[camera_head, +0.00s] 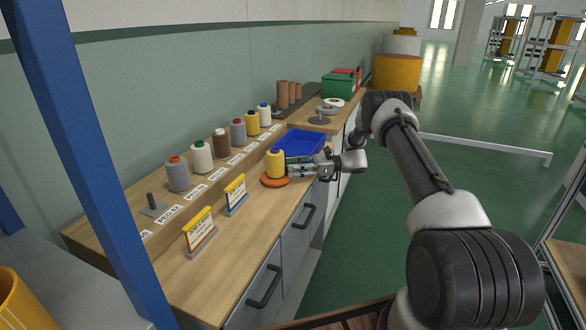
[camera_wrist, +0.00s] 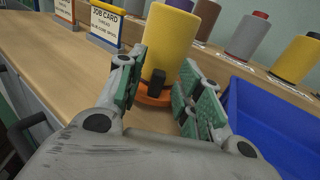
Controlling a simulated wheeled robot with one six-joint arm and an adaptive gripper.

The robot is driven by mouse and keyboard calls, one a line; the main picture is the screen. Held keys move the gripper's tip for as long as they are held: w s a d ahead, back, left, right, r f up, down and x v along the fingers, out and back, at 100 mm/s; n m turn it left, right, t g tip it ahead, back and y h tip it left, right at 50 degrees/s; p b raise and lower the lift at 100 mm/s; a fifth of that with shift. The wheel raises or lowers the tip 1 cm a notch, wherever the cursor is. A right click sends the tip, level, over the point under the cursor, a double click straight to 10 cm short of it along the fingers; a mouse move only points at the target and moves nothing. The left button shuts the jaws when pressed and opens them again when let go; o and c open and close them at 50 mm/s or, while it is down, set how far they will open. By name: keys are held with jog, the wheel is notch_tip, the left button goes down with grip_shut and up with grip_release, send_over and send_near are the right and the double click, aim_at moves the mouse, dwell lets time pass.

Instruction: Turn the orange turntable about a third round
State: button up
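The orange turntable (camera_head: 272,182) is a flat disc on the wooden bench, near its front edge. A yellow spool (camera_head: 276,163) stands upright on it. In the wrist view the turntable (camera_wrist: 148,100) shows under the yellow spool (camera_wrist: 170,42), and a dark upright peg (camera_wrist: 157,82) stands at its near side. My gripper (camera_wrist: 164,66) is open, with one green-padded finger on each side of the peg and the lower spool. Gaps show between the pads and the peg; I cannot tell whether a fingertip touches the spool. In the head view my gripper (camera_head: 291,166) reaches in from the right.
A blue bin (camera_head: 305,142) sits just behind my gripper; it is close on the right in the wrist view (camera_wrist: 270,125). Two job cards (camera_head: 200,232) stand left of the turntable. Several spools (camera_head: 221,143) line the raised shelf behind. Bare bench lies at the front left.

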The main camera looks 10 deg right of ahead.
jog(key=s+d, duration=0.1)
jog(key=d, duration=1)
jog(key=shift+d, duration=0.25)
jog(key=shift+c, duration=1)
jog(key=shift+s+d+r, duration=0.1)
jog(key=shift+d+r, duration=0.1)
jog(key=shift+r, duration=0.35)
jog(key=shift+s+d+r, duration=0.1)
jog(key=shift+d+r, duration=0.05)
jog(key=shift+r, duration=0.35)
grip_shut()
jog(key=s+a+m+t+h, duration=0.1)
jog(key=s+a+m+t, duration=0.5)
jog(key=s+m+t, duration=0.7)
jog(key=m+h, duration=0.5)
jog(key=m, duration=0.9)
send_near(282, 173)
jog(key=shift+g, duration=0.4)
jog(key=a, duration=0.2)
jog(key=a+r, duration=0.1)
jog(key=a, duration=0.1)
jog(key=shift+w, duration=0.15)
jog(key=w, duration=0.3)
jog(key=shift+w+f, duration=0.1)
jog(key=shift+w, duration=0.75)
